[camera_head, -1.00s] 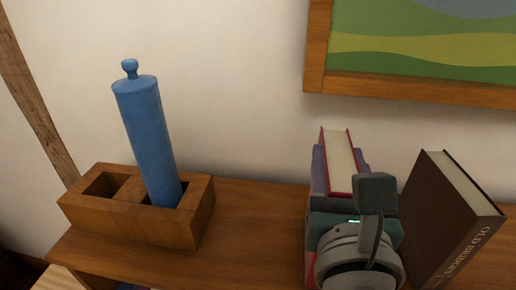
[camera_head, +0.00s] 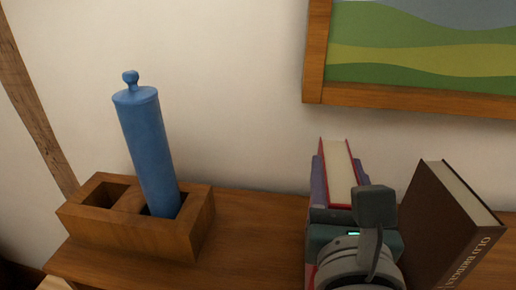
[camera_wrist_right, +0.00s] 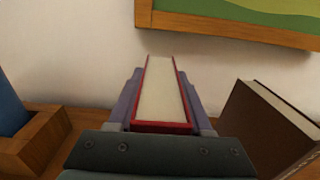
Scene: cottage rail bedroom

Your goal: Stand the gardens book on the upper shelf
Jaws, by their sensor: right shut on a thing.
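A red-covered book (camera_head: 340,170) with cream pages stands upright on the wooden shelf or just above it; its foot is hidden. Its title does not show, so I cannot read whether it is the gardens book. My right gripper (camera_head: 342,185) is shut on it, one finger on each side. In the right wrist view the red book (camera_wrist_right: 160,92) sits between the two greyish-purple fingers. The wooden shelf top (camera_head: 255,225) runs along the wall. My left gripper is not in view.
A dark brown book (camera_head: 440,225), its title partly readable as "OLD BRIDGES", leans right of my gripper with a small gap. A wooden block holder (camera_head: 180,235) with a tilted blue cylinder (camera_head: 150,150) stands left. A framed picture (camera_head: 420,95) hangs above. Shelf between holder and red book is clear.

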